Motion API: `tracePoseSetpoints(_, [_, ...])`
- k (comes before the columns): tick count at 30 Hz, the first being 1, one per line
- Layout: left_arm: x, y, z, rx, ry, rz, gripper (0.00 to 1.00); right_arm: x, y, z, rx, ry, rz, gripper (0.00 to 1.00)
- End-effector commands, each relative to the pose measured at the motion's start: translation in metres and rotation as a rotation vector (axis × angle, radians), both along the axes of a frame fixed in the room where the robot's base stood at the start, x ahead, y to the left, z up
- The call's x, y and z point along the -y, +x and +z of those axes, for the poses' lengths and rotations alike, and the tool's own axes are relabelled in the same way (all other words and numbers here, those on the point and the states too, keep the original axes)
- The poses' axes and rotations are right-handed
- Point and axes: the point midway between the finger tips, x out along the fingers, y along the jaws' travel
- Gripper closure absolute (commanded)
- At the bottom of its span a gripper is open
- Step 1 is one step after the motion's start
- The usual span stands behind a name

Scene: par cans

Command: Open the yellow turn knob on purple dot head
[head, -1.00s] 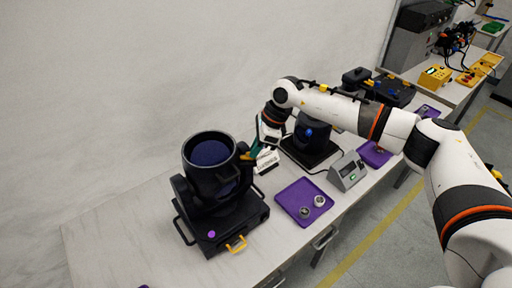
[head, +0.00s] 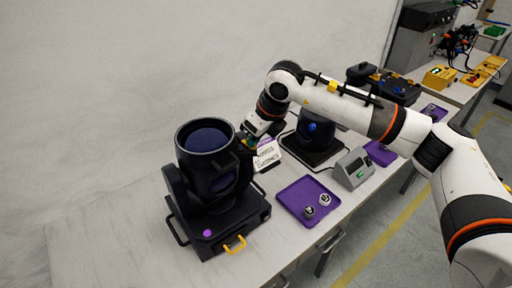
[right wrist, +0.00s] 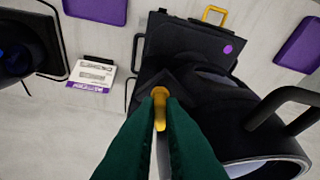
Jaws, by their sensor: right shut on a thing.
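The purple dot head is a black moving light (head: 208,165) with a wide round barrel on a black base, standing on the bench. Its purple dot (head: 207,233) is on the base front; the dot also shows in the right wrist view (right wrist: 228,49). The yellow turn knob (right wrist: 160,108) is on the side of the head's yoke, between the green fingertips. My right gripper (right wrist: 160,100) is shut on the knob. In the head view the right gripper (head: 250,141) reaches the head's right side, and the knob is mostly hidden there. My left gripper is not in view.
A purple tray (head: 290,190) with two small round parts lies right of the head. A white label card (head: 267,157) stands behind it. A second black head (head: 314,135) and a grey box with a green display (head: 352,168) are further right. A yellow handle (head: 235,244) juts from the base.

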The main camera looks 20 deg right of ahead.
Motion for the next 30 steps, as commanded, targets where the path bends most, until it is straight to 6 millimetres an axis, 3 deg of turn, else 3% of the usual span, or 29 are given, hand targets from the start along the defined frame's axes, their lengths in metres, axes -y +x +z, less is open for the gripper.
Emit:
tracePoseSetpoints(1, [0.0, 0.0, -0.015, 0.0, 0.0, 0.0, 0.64, -0.001, 0.001, -0.005, 0.009, 0.002, -0.041, 1.0])
tracePoseSetpoints(15, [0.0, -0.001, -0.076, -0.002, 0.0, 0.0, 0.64, -0.007, -0.001, -0.003, 0.007, 0.003, -0.485, 1.0])
tracePoseSetpoints(30, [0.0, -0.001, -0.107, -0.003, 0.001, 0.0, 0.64, -0.011, -0.001, 0.001, 0.005, 0.004, -0.801, 1.0])
